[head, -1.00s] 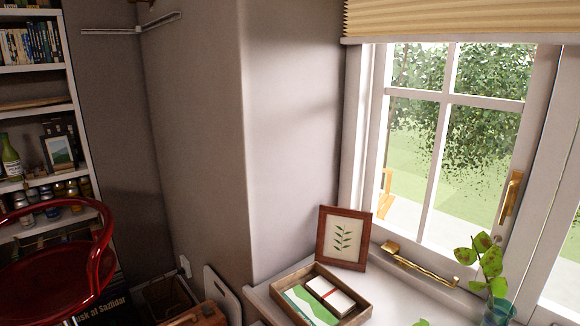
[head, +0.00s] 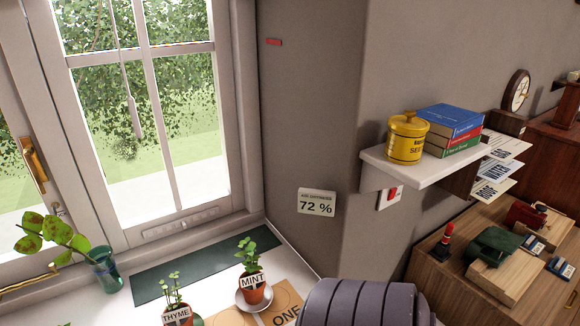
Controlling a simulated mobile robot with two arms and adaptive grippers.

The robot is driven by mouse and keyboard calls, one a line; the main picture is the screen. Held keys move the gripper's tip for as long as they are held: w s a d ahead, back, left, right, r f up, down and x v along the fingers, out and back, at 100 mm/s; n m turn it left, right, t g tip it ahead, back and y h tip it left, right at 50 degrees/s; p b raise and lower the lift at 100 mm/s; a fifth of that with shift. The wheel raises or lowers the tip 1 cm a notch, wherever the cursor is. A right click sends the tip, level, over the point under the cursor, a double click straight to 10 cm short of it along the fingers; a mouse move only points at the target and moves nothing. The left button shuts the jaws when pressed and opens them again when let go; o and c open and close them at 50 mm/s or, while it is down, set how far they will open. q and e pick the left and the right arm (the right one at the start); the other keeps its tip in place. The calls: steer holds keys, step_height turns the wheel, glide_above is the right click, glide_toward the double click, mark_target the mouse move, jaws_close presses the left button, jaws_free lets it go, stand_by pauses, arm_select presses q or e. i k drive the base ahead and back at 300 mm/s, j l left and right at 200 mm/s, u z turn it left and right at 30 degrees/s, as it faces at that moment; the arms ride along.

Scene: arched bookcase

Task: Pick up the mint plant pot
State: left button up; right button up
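The mint plant pot (head: 256,294) is a small terracotta pot with a leafy green plant and a white label reading MINT. It stands upright on the white window sill at the bottom centre of the head view. A pale saucer (head: 241,304) shows at its base. Neither of my grippers is in view. A rounded grey-purple part of my arm shows at the bottom edge, to the right of the pot.
A thyme pot (head: 178,316) stands left of the mint. A tan board (head: 286,317) marked ONE lies to its right, and a dark green strip (head: 190,263) behind. A glass vase (head: 106,272) stands further left. A wall shelf (head: 425,168) juts out at right.

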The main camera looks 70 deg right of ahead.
mark_target(252, 284)
steer(key=k+l+z, duration=0.1)
steer(key=z, duration=1.6)
